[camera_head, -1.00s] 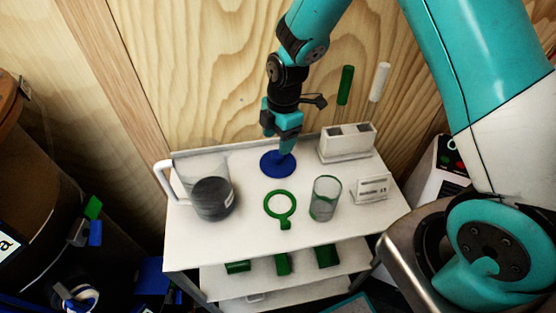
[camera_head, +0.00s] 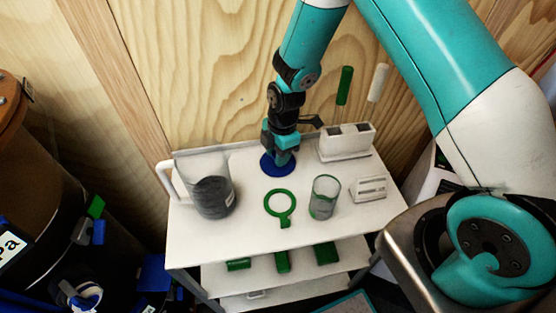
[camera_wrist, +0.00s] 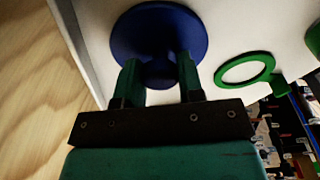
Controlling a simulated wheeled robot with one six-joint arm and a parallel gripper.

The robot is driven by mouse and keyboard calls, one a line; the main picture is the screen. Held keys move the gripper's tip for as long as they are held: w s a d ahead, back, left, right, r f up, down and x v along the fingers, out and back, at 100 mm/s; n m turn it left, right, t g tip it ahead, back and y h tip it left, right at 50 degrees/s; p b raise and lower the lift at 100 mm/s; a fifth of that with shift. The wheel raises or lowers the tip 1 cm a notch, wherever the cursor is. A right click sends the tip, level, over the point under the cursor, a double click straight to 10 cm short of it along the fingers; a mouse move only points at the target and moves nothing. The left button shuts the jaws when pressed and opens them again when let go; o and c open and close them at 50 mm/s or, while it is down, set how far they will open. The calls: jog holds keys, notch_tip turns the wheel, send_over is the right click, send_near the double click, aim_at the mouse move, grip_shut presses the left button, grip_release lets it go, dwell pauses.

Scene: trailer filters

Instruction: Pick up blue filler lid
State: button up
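The blue filler lid (camera_head: 266,164) is a round disc lying on the white cart's top shelf, near its back edge. My gripper (camera_head: 281,160) is directly over it, pointing down, and hides part of the disc. In the wrist view the lid (camera_wrist: 125,38) fills the top middle, with a darker raised middle part. My gripper's two green fingers (camera_wrist: 160,68) are spread apart, one on each side of that raised part, and overlap the disc's near edge. Whether the fingers touch the lid cannot be told.
The cart top (camera_head: 235,240) also holds a dark-filled clear jug (camera_head: 213,197), a green ring with a handle (camera_head: 283,205), a glass cup (camera_head: 325,197), a white box (camera_head: 346,142) and a small white block (camera_head: 371,188). A wooden wall (camera_head: 200,60) stands close behind.

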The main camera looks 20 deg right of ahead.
jog(key=shift+r, duration=0.1)
notch_tip(320, 180, up, 20)
jog(key=b, duration=0.1)
dwell(0.6)
